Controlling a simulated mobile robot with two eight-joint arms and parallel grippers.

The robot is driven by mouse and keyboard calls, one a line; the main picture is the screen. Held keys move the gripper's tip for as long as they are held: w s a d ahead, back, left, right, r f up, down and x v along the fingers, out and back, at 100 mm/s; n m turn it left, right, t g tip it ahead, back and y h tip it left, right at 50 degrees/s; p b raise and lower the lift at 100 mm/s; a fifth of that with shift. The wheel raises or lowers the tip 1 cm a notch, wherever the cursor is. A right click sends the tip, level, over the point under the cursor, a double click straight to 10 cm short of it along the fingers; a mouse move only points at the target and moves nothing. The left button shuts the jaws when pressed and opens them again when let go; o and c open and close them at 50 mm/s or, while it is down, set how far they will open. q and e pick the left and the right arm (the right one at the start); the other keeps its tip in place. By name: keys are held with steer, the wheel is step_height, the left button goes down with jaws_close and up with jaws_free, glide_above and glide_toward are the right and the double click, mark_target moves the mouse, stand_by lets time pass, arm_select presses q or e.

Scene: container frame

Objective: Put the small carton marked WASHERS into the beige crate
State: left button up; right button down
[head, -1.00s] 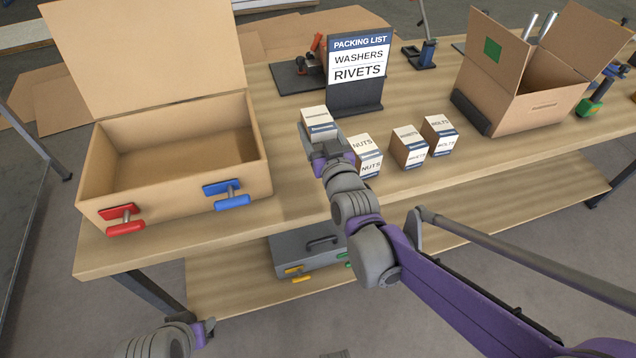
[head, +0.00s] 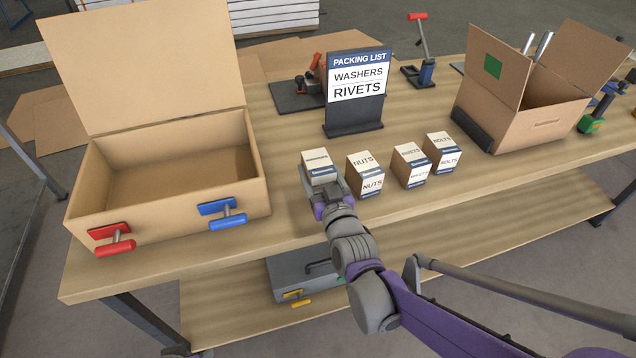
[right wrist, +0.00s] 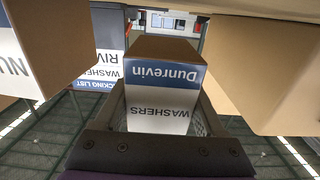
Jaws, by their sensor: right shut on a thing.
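The WASHERS carton (head: 319,164), white with a blue band, is in my right gripper (head: 327,186), at the table's front half. In the right wrist view the carton (right wrist: 160,110) sits between the fingers, its WASHERS lettering upside down. I cannot tell how far it is above the tabletop. The open beige crate (head: 252,190) stands to the left, lid raised, with red and blue handles on its front; its inside looks empty. The gripper is to the right of the crate, apart from it.
The NUTS carton (head: 365,174) stands close to the right of my gripper, then the RIVETS carton (head: 411,165) and BOLTS carton (head: 442,152). A packing list sign (head: 357,88) stands behind. Another open cardboard box (head: 532,122) is at the right. A narrow bare strip separates crate and gripper.

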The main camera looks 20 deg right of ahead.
steer(key=shift+f+b, duration=0.3)
steer(key=shift+f, duration=1.25)
steer(key=shift+f, duration=0.3)
jaws_free()
steer(key=shift+r, duration=0.1)
